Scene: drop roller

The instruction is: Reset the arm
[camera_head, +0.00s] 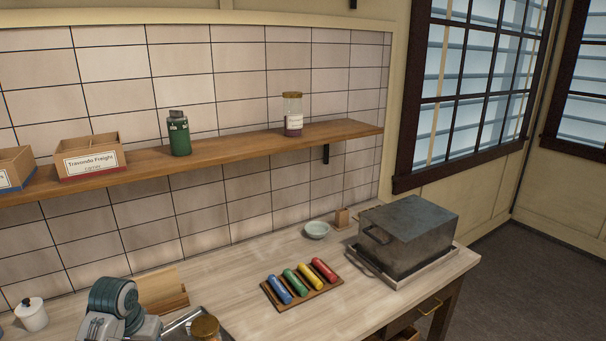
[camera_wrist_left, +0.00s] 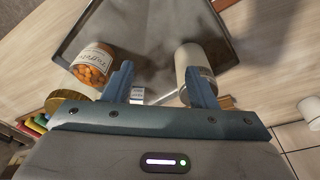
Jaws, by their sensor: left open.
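My left arm's end (camera_head: 115,302) shows at the bottom left of the head view, above the counter, with its fingers not clear there. In the left wrist view my left gripper (camera_wrist_left: 157,70) is open, its two blue fingers apart with nothing held between them. A jar of orange contents (camera_wrist_left: 92,68) with a gold lid lies in the picture beside the left finger. A white cylinder (camera_wrist_left: 192,62) is close behind the right finger; I cannot tell if they touch. My right gripper is in neither view.
A dark metal tray (camera_wrist_left: 145,25) lies below the gripper. The counter holds a wooden rack (camera_head: 272,293) of coloured rollers, a metal box (camera_head: 408,235), a small bowl (camera_head: 317,229) and a white lidded jar (camera_head: 31,314). A wall shelf (camera_head: 235,146) runs above; mid-counter has free room.

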